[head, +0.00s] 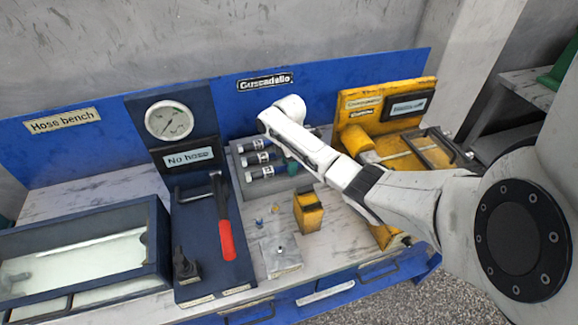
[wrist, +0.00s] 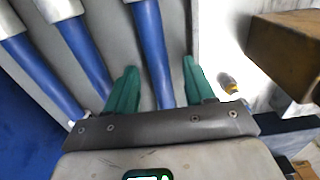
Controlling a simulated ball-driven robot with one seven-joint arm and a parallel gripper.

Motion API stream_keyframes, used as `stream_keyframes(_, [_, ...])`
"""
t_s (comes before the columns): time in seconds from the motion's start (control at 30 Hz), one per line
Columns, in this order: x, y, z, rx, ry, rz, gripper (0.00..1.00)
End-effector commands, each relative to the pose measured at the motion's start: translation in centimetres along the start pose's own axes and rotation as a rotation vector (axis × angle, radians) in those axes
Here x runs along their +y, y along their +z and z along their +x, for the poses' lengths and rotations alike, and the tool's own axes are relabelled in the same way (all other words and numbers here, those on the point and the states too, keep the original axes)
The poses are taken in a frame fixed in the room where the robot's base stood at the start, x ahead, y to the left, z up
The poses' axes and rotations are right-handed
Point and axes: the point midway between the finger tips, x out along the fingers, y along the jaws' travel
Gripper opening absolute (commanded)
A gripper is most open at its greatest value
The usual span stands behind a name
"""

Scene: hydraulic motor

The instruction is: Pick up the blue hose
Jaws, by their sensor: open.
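Several blue hoses with pale sleeves lie side by side in a grey tray (head: 245,184); one blue hose (head: 262,172) is at its near side. In the wrist view, a blue hose (wrist: 154,50) runs between the two green fingers of my gripper (wrist: 160,78). The fingers are open, one on each side of this hose, with gaps visible. Two more blue hoses (wrist: 85,50) lie to the left, outside the fingers. In the head view, my arm hides most of the gripper and the right ends of the hoses.
A yellow block (head: 308,212) stands in front of the tray, beside small fittings (head: 275,210). Left is a dark blue station with a gauge (head: 169,120), "No hose" sign and red-handled lever (head: 226,240). A yellow station (head: 385,105) stands right. A glass-topped box (head: 80,260) is far left.

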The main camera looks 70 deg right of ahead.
Motion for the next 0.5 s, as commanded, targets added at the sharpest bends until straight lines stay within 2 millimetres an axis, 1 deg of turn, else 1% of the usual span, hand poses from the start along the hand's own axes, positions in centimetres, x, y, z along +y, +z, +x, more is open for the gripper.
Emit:
stream_keyframes(0.23, [0.02,-0.02,0.17,0.0,0.001,-0.001,0.54])
stream_keyframes(0.5, [0.02,-0.02,0.15,0.0,0.001,-0.001,0.28])
